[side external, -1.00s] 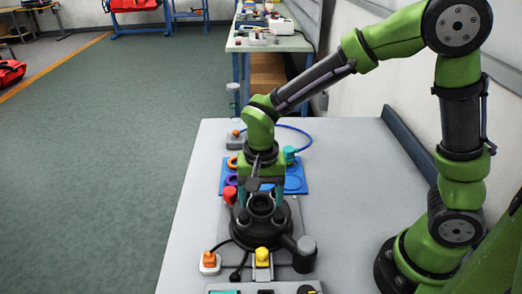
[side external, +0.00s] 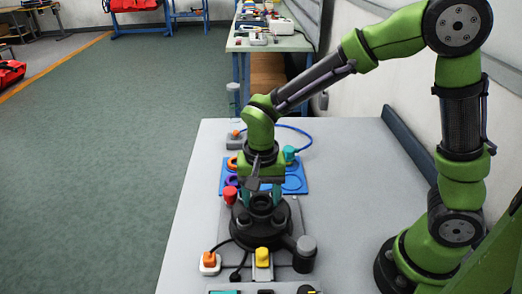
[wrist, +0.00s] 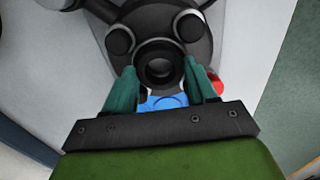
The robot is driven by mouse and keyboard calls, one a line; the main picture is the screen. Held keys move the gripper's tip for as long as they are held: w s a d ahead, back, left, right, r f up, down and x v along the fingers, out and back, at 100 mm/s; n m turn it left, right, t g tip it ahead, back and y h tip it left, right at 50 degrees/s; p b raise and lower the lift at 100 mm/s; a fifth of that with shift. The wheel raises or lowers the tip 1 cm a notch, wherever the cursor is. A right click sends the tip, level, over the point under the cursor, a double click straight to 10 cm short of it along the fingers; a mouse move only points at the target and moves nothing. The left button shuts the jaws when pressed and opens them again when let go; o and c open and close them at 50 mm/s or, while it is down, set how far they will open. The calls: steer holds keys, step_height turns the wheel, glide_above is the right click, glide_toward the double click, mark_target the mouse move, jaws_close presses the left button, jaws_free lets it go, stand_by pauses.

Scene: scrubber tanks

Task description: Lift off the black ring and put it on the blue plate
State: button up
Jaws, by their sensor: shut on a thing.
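The black ring (side external: 260,205) sits on top of the black tank (side external: 262,230) in the side external view. It also shows from above in the wrist view (wrist: 160,64), with a dark round opening. My gripper (side external: 261,196) points down over the tank. Its two teal fingers stand on either side of the ring and are shut on it, as the wrist view shows (wrist: 161,70). I cannot tell whether the ring has left its seat. The blue plate (side external: 301,175) lies behind the tank, partly hidden by my gripper. A bit of it shows in the wrist view (wrist: 165,103).
An orange ring (side external: 232,162) and a purple ring (side external: 230,181) are at the plate's left side. A red knob (side external: 230,195), a yellow knob (side external: 262,254), an orange-topped plug (side external: 209,260) and a grey-capped post (side external: 306,246) surround the tank. The table (side external: 360,200) is clear to the right.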

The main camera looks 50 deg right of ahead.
steer(key=shift+r, duration=1)
steer(key=shift+r, duration=2.4)
